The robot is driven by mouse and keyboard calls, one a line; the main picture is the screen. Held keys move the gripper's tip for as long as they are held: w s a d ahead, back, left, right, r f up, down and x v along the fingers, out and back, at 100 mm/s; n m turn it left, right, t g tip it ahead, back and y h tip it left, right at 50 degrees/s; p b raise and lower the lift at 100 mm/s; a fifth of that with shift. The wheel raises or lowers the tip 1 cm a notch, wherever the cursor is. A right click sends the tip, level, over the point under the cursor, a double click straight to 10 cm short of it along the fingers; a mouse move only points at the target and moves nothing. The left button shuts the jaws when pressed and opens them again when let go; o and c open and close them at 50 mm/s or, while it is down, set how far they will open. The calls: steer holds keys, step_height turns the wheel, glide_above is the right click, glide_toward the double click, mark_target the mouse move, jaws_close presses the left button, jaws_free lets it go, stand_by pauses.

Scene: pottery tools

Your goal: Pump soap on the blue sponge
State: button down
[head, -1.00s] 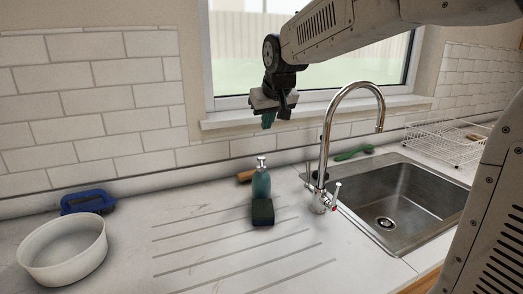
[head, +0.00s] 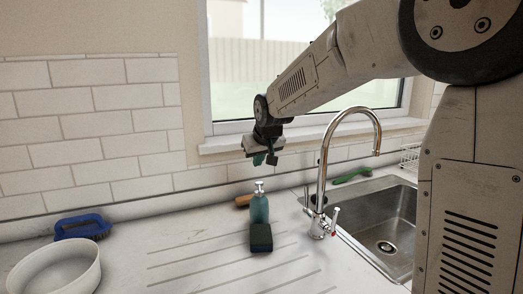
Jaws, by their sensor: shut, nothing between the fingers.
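A teal soap bottle (head: 259,209) with a silver pump head (head: 259,186) stands upright on the ribbed drainer. A dark blue sponge (head: 261,238) stands directly in front of the bottle and hides its lower part; I cannot tell whether they touch. My gripper (head: 265,160) points down above the pump head, with its fingers shut and empty. A gap shows between the fingertips and the pump.
A chrome tap (head: 323,170) and steel sink (head: 384,220) are to the right. A green brush (head: 352,175) lies behind the sink. A white bowl (head: 55,272) and blue brush (head: 83,227) are at left. A wooden-handled item (head: 242,201) lies behind the bottle.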

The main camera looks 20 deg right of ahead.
mark_target(259, 184)
steer(key=shift+d+f, duration=0.2)
steer(key=shift+f, duration=2.25)
steer(key=shift+f, duration=0.95)
steer(key=shift+r, duration=0.5)
steer(key=r, duration=0.3)
steer(key=shift+w+a+r, duration=0.15)
steer(key=shift+w+r, duration=0.05)
steer(key=shift+w, duration=0.15)
steer(key=v, duration=1)
